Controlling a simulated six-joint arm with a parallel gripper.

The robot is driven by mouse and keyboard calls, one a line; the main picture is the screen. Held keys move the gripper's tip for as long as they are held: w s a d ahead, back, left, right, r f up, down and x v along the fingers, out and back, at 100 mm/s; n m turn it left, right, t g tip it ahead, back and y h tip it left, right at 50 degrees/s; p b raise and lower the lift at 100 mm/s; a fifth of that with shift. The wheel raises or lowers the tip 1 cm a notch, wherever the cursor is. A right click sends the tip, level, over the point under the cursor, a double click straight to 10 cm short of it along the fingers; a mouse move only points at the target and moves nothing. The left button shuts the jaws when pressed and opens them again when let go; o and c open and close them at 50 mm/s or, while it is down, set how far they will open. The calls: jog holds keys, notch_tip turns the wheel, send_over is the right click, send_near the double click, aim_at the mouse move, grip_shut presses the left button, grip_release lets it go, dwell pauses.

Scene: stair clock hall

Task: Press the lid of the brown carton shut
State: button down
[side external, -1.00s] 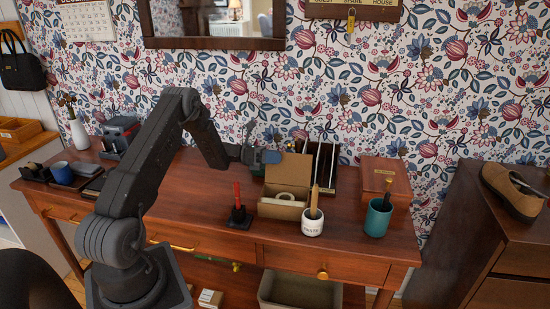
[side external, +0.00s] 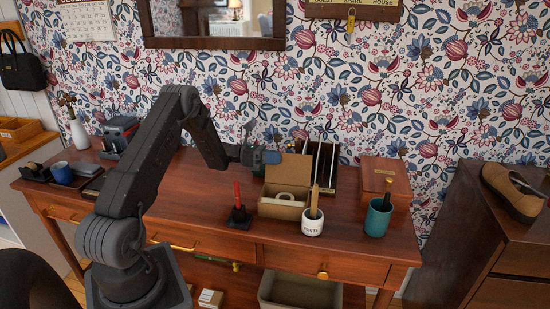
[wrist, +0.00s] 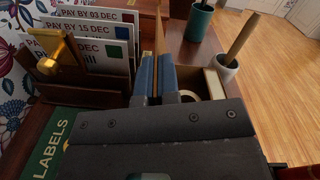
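The brown carton (side external: 281,210) stands open on the wooden desk, its lid (side external: 290,172) raised at the back. In the wrist view the lid (wrist: 158,42) shows nearly edge-on as a thin brown strip. My gripper (side external: 270,157) is at the lid's upper left edge in the side view. In the wrist view its blue-padded fingers (wrist: 156,77) are close together, right by the lid; whether they touch it is unclear. A pale ring-shaped thing (wrist: 187,97) shows inside the carton.
A letter rack (side external: 320,165) stands behind the carton. A white pot with a brush (side external: 313,226) is at its front right. A teal cup (side external: 378,219) and a reddish-brown box (side external: 384,178) are further right. A red pen in a black stand (side external: 238,213) is at front left.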

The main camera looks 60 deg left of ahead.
jog(key=s+d+m, duration=0.1)
jog(key=d+m, duration=0.1)
jog(key=m, duration=0.1)
jog(key=shift+s+r, duration=0.25)
jog(key=shift+s, duration=0.1)
jog(key=shift+s+d+f+m, duration=0.35)
jog(key=shift+s+d+m, duration=0.35)
jog(key=shift+m, duration=0.75)
jog(key=shift+s+d+f+m, duration=0.35)
jog(key=shift+s+d+m, duration=0.3)
jog(key=shift+m, duration=0.75)
jog(key=shift+s+d+f+m, duration=0.35)
jog(key=shift+s+d+m, duration=0.35)
jog(key=shift+m, duration=0.75)
jog(key=c, duration=1.8)
grip_release()
jog(key=o, duration=0.5)
jog(key=shift+c, duration=0.2)
